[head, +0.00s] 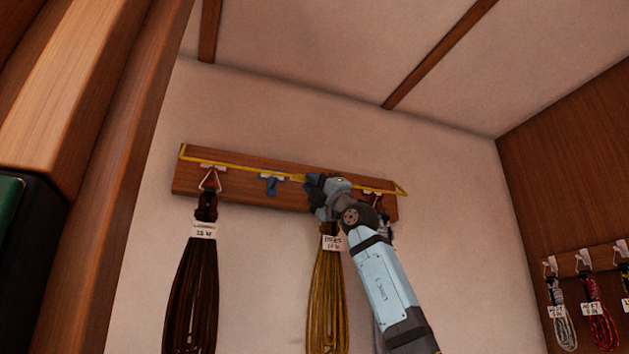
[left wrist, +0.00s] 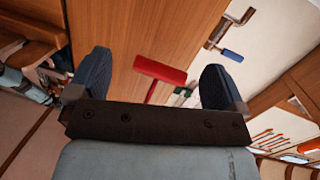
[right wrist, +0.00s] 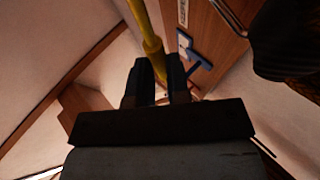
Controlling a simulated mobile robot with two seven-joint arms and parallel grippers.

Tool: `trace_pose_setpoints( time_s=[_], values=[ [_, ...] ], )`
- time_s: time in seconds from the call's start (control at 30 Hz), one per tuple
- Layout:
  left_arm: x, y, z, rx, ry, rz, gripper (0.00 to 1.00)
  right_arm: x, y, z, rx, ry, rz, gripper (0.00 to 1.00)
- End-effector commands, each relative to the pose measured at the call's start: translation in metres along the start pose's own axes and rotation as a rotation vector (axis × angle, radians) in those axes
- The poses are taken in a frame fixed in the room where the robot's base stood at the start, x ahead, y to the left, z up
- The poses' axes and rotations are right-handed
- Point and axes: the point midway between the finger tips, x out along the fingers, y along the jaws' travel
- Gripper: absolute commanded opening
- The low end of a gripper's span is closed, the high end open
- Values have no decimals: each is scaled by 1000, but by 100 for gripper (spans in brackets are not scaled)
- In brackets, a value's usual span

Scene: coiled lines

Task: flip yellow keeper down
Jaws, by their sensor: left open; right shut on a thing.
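The yellow keeper (head: 240,167) is a thin bar running along the upper part of a wooden hook board (head: 235,185) on the wall, with bent ends. My right gripper (head: 314,183) is at the middle of the board, shut on the keeper. In the right wrist view the yellow bar (right wrist: 149,36) runs down between the dark fingers (right wrist: 157,68). The gripper hides part of the bar and the hooks behind it. My left gripper (left wrist: 156,68) is open and empty in the left wrist view, away from the board.
A dark coil (head: 193,285) and a yellow-brown coil (head: 327,295) hang below the board, both tagged. A blue hook (head: 271,186) carries no coil. Another rack with coils (head: 593,300) is at the right. A wooden post (head: 125,170) stands at the left.

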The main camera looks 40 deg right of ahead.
Motion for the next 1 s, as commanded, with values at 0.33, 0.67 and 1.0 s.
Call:
trace_pose_setpoints(
  time_s=[0.33,0.67,1.0],
  values=[
    [0,0,-1,0,4,1,97,0,-5,1,1,0,-7,0],
    [0,0,-1,0,4,1,97,0,-4,0,1,1,-6,42],
    [1,1,1,-2,9,3,97,-10,-4,-1,2,2,-4,42]
  ],
)
